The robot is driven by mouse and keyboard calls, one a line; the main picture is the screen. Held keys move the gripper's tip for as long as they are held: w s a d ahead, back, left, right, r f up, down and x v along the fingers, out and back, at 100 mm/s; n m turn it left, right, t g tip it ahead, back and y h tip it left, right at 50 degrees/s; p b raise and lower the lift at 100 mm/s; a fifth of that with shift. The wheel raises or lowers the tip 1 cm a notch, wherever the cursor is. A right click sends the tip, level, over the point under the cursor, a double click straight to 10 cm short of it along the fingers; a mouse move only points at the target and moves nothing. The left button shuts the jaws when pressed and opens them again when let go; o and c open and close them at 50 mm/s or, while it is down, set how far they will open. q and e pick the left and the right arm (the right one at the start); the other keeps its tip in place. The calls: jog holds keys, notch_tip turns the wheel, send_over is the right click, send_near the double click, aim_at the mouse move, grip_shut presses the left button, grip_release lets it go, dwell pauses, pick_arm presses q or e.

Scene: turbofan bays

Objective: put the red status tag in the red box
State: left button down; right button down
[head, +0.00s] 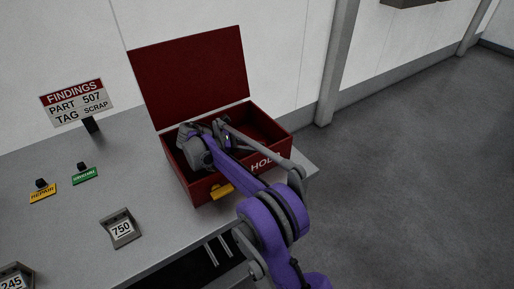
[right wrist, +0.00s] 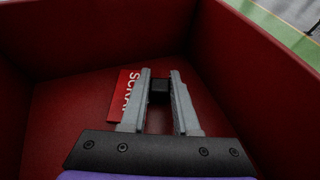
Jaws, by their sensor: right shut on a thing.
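The red box (head: 180,170) marked HOLD stands on the grey bench with its lid (head: 190,78) raised. My right arm reaches over its front, and the hand is inside the box. The right wrist view shows the box's red inner walls (right wrist: 95,35) around my right gripper (right wrist: 161,76). That gripper is shut on the black knob (right wrist: 159,88) of the red status tag (right wrist: 124,92), whose plate reads SCRAP. The plate lies low by the box floor; I cannot tell whether it touches. In the head view the tag and fingertips are hidden. My left gripper is not in view.
A yellow REPAIR tag (head: 42,194) and a green tag (head: 85,175) lie on the bench at left. A findings sign (head: 77,102) reads PART 507, TAG SCRAP. Grey blocks marked 750 (head: 120,229) and 245 (head: 14,280) sit nearer. A wall stands behind.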

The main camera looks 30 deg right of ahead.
jog(key=c, duration=0.7)
grip_release()
jog(key=shift+f, duration=0.1)
jog(key=shift+o, duration=0.2)
jog(key=shift+r, duration=0.25)
jog(key=p+v, duration=0.1)
jog(key=v, duration=1.1)
jog(key=shift+f, duration=0.1)
jog(key=shift+s, duration=0.1)
